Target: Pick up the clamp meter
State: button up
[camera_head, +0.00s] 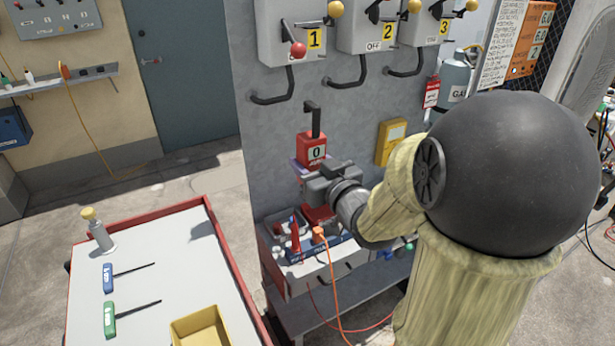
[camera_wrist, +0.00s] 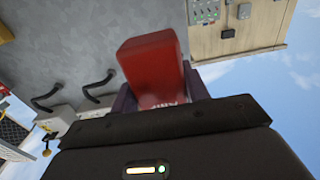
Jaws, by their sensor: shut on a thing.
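The clamp meter (camera_head: 305,146) is a red block with a white "0" display and a black hooked jaw standing up from its top. My gripper (camera_head: 307,172) is shut on its lower part and holds it upright, above the grey tool tray, in front of the grey panel. In the wrist view the red body of the clamp meter (camera_wrist: 152,72) sits between my two dark purple fingers, with partly legible white lettering. Its black jaw cannot be made out there.
The grey tray (camera_head: 335,268) below holds red, blue and orange tools, with an orange cable hanging from it. Lever switches (camera_head: 292,40) and black hooks project from the panel. A red-edged table (camera_head: 160,250) at left carries hex keys, a bottle and a yellow bin (camera_head: 200,328).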

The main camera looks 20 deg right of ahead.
jog(key=shift+s+d+b, duration=0.1)
jog(key=shift+s+b, duration=0.5)
jog(key=shift+b, duration=0.55)
jog(key=shift+f, duration=0.1)
dwell(0.8)
